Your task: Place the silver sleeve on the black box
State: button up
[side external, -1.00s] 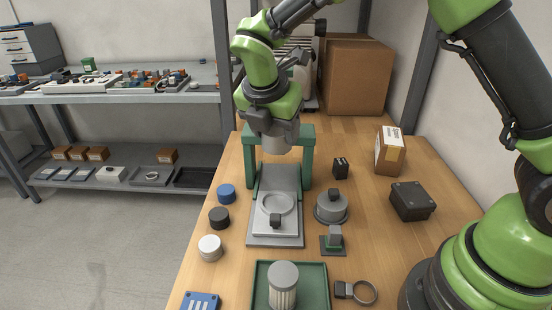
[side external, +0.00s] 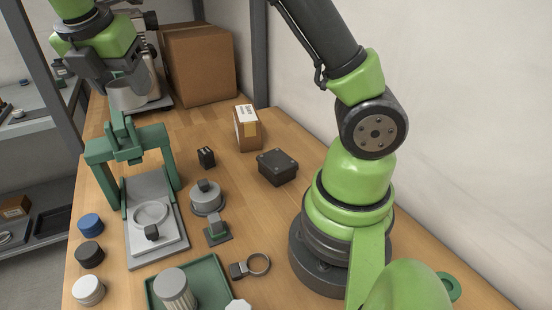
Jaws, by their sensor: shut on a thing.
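The silver sleeve (side external: 127,97) is a short grey cylinder at the upper left, held up in the air. My gripper (side external: 122,76) is shut on it; the fingers partly cover its upper side. The sleeve shows just above the top of the green arch stand in the picture. The black box (side external: 277,167) is a low, dark box with small screws on its lid. It sits on the wooden table, right of the middle, with nothing on its lid. The sleeve is well apart from it, to the left and higher in the picture.
The green arch stand (side external: 170,159) has a grey plate with a ring. A green tray (side external: 213,272) is in front. Bare table surrounds the box.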

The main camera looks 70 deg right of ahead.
jog(key=s+d+m+g, duration=0.2)
jog(key=s+d+m, duration=0.25)
jog(key=d, duration=0.35)
jog(key=m+g+y, duration=0.3)
jog(key=m, duration=0.9)
send_over(282, 159)
jog(key=w, duration=0.1)
jog(key=shift+n+h, duration=0.25)
jog(key=shift+h, duration=0.05)
jog(key=f, duration=1.4)
jog(key=shift+w+a+f, duration=0.2)
jog(key=shift+a+f, duration=0.1)
jog(key=shift+f, duration=2.7)
jog(key=shift+f, duration=0.15)
jog(key=o, duration=0.9)
jog(key=shift+o, duration=0.2)
